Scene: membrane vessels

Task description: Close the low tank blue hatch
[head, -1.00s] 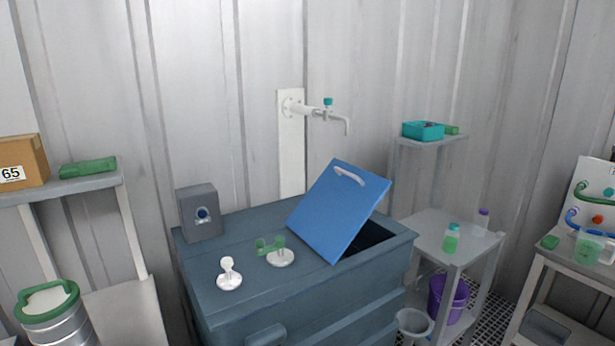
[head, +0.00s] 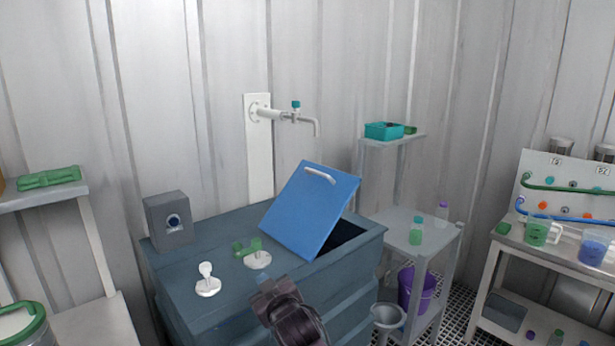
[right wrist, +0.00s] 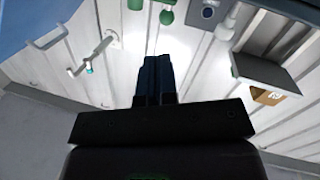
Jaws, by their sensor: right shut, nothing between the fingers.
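The blue hatch (head: 311,208) stands tilted open on top of the low dark blue-grey tank (head: 215,290). Its white handle (head: 320,175) is near the upper edge, and a dark opening (head: 343,233) shows below its right side. In the right wrist view a strip of blue (right wrist: 30,22) at the upper left looks like the hatch, with a pale handle (right wrist: 47,38). My right gripper (head: 264,284) is in front of the tank, below and left of the hatch, apart from it. Its fingers also show in the right wrist view (right wrist: 155,75), shut and empty. My left gripper is out of view.
A white knob (head: 207,282) and a green valve (head: 248,248) stand on the tank top, with a grey box (head: 169,219) behind. A wall tap (head: 297,115) is above the hatch. A grey shelf (head: 435,240) with bottles stands close on the right.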

